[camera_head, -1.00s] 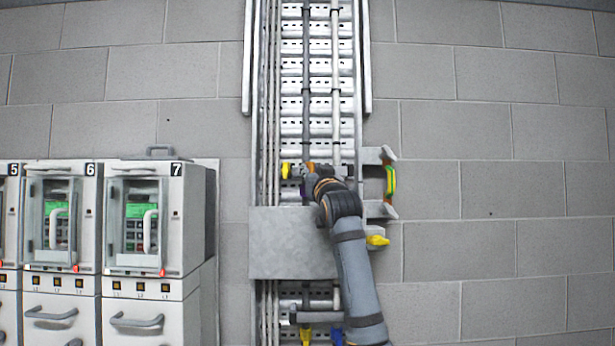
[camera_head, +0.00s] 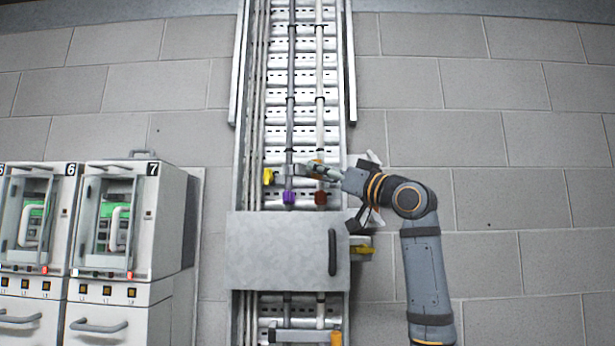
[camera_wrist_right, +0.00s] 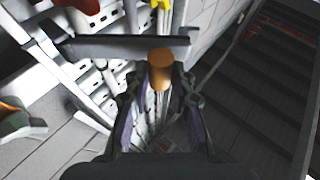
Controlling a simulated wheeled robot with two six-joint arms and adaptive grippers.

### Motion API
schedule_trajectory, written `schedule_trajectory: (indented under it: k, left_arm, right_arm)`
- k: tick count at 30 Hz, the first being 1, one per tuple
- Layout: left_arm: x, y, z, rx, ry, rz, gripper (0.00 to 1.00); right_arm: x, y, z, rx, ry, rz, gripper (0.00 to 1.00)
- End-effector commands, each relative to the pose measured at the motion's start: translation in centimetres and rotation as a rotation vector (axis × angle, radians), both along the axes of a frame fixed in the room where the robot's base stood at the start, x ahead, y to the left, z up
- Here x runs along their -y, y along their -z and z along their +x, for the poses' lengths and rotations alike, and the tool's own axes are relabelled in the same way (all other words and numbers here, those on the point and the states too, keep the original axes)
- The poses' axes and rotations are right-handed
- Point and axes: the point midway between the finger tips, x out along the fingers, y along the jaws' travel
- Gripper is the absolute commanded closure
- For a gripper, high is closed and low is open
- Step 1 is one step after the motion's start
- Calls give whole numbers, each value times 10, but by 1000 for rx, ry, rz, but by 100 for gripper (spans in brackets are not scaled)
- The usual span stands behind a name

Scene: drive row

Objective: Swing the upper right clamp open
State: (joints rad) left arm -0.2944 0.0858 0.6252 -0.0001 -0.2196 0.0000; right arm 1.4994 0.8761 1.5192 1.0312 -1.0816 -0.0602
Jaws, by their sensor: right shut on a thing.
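The upper clamp shows in the head view as a grey bar (camera_head: 284,179) across the cable ladder, with a yellow piece (camera_head: 268,176) at its left end. My right gripper (camera_head: 318,169) is at the bar's right part, in front of the right cable. In the right wrist view, an orange-brown round knob (camera_wrist_right: 160,68) stands between the fingers (camera_wrist_right: 160,96), close to a grey bar (camera_wrist_right: 125,46). The right gripper is shut on this knob. The fingers and wrist hide part of the clamp's right end in the head view. My left gripper is not in view.
A grey cover plate (camera_head: 272,250) with a black handle (camera_head: 332,252) sits below. Purple (camera_head: 289,198) and red (camera_head: 320,198) cable ends hang above it. A lower bar (camera_head: 292,336) crosses the ladder. Cabinets (camera_head: 140,222) stand left; the wall right of my arm is bare.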

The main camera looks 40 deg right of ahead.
Motion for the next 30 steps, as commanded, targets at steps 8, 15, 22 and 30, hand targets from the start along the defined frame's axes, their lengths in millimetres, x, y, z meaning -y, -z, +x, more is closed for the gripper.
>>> schedule_trajectory:
  k: [8, 15, 22, 30]
  left_arm:
    - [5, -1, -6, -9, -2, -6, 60]
    - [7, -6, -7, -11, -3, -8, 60]
    - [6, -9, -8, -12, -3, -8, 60]
    - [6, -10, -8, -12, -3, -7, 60]
  right_arm:
    - [26, -3, -25, 5, -248, 7, 100]
    - [42, -4, -38, 7, -364, 4, 100]
    - [55, -4, -45, 7, -363, 4, 100]
    - [62, -3, -47, 6, -362, 6, 100]
